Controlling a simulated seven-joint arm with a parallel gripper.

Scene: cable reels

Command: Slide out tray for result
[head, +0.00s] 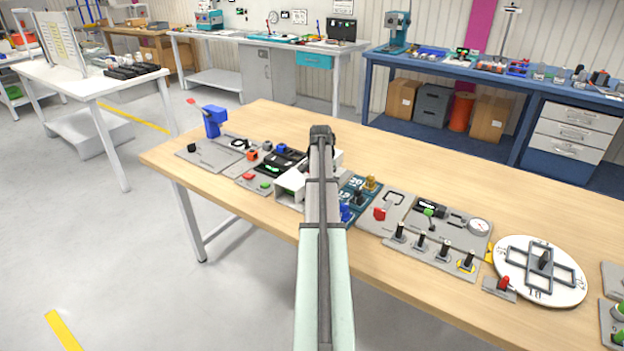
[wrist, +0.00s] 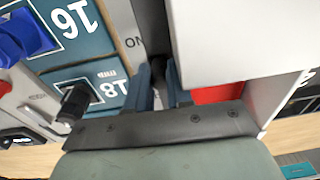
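A white box (head: 291,184) with an open front stands on the wooden table, partly hidden by my arm. A white housing fills the upper right of the wrist view (wrist: 240,40), and a red part (wrist: 218,94) shows under its edge. I cannot tell which part is the result tray. My gripper (wrist: 160,88) is beside the white housing, its two blue-grey fingers pointing down with a narrow gap. A dark piece shows between or behind them. I cannot tell whether they touch it. The gripper is hidden behind my arm in the head view.
Blue panels marked 16 (wrist: 72,22) and 18 (wrist: 100,86) lie left of the fingers, with a black knob (wrist: 74,103) close by. The table's back strip is clear.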

